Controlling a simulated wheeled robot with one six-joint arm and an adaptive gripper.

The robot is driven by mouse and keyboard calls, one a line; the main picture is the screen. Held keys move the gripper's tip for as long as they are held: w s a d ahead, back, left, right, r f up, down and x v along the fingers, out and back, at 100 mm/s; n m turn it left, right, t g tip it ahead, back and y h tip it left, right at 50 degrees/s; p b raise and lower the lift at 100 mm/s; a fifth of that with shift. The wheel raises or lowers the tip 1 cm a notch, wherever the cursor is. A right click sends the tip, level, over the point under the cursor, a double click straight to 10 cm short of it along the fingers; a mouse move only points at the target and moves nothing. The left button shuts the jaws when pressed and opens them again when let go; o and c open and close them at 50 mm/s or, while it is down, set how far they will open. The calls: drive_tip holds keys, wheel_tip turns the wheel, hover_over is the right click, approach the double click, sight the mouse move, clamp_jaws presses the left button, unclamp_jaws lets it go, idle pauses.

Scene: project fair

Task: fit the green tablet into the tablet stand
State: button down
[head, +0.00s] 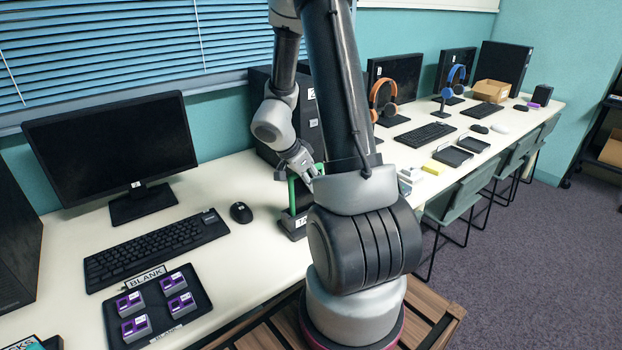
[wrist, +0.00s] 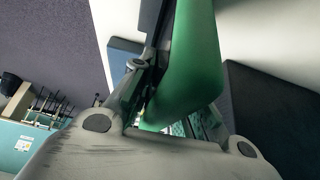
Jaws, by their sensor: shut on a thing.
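The green tablet (head: 292,196) shows in the head view as a thin upright green strip, mostly hidden behind my arm. My gripper (head: 308,173) is shut on its upper part. In the wrist view, the tablet (wrist: 192,60) is a large green slab next to my gripper's dark finger. The tablet stand (head: 292,226) is a dark holder with a white label, standing on the desk right of the mouse and partly hidden by my arm. The tablet is upright over the stand; I cannot tell whether its lower edge is inside the slot.
A mouse (head: 241,213), keyboard (head: 157,249) and monitor (head: 112,150) stand left of the stand. A dark tray (head: 192,318) with several purple-topped blocks lies at the front left. A black computer tower (head: 262,130) stands close behind my gripper. Desk between mouse and stand is clear.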

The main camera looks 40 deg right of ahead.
drive_tip(key=c, duration=1.3)
unclamp_jaws()
drive_tip(key=shift+r, duration=3.5)
